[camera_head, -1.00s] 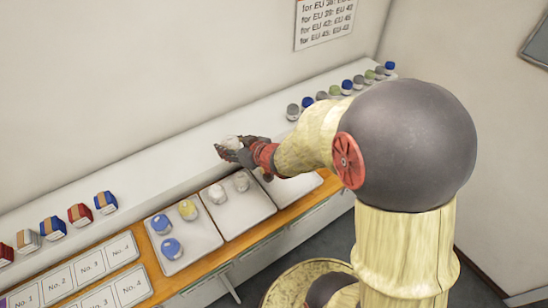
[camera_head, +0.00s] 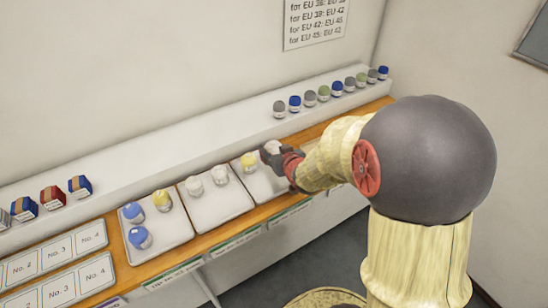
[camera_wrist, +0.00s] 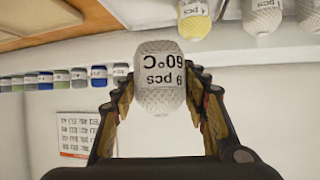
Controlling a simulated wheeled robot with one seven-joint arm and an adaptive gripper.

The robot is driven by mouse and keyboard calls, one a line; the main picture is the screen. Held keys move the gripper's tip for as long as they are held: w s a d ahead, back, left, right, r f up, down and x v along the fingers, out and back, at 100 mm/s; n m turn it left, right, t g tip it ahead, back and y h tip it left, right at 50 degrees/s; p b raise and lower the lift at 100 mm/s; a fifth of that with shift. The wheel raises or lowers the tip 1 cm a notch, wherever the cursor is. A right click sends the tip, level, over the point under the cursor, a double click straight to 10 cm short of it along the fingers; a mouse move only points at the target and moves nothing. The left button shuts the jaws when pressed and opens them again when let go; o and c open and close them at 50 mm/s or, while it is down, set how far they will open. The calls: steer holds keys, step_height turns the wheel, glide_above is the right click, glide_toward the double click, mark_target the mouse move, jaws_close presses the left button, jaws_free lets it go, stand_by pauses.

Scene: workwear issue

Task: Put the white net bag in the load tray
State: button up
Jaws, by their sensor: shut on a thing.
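My gripper (camera_head: 272,150) is shut on a white net bag (camera_wrist: 160,92) with a printed label, which appears upside down in the wrist view. In the head view the gripper is at the right-hand tray (camera_head: 262,189), and only a little of the held bag (camera_head: 273,146) shows. I cannot tell its height above that tray. A yellow bag (camera_head: 248,162) stands at that tray's left back. The middle tray (camera_head: 215,209) holds two white bags (camera_head: 194,185). Which tray is the load tray is not readable.
The left tray (camera_head: 158,228) holds blue bags (camera_head: 133,212) and a yellow bag. Numbered cards (camera_head: 52,256) lie further left. A raised white ledge behind carries several jars (camera_head: 323,93) at right and coloured packs (camera_head: 53,197) at left. A wall rises behind it.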

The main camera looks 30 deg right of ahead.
steer(key=w+d+f+b, duration=0.1)
steer(key=w+f, duration=0.1)
steer(key=w, duration=0.1)
steer(key=w+d+f+b, duration=0.1)
steer(key=w+d+f, duration=0.1)
steer(key=w+f, duration=0.1)
steer(key=w+d+f+b, duration=0.1)
steer(key=w+f, duration=0.2)
steer(key=shift+w+d+f, duration=0.2)
steer(key=shift+w+d, duration=0.1)
steer(key=shift+w, duration=0.1)
steer(key=shift+w+f, duration=0.15)
steer(key=shift+f, duration=0.1)
steer(key=shift+d+f+b, duration=0.1)
steer(key=shift+f+b, duration=0.85)
steer(key=shift+f, duration=0.5)
steer(key=shift+f, duration=0.15)
steer(key=o, duration=1.2)
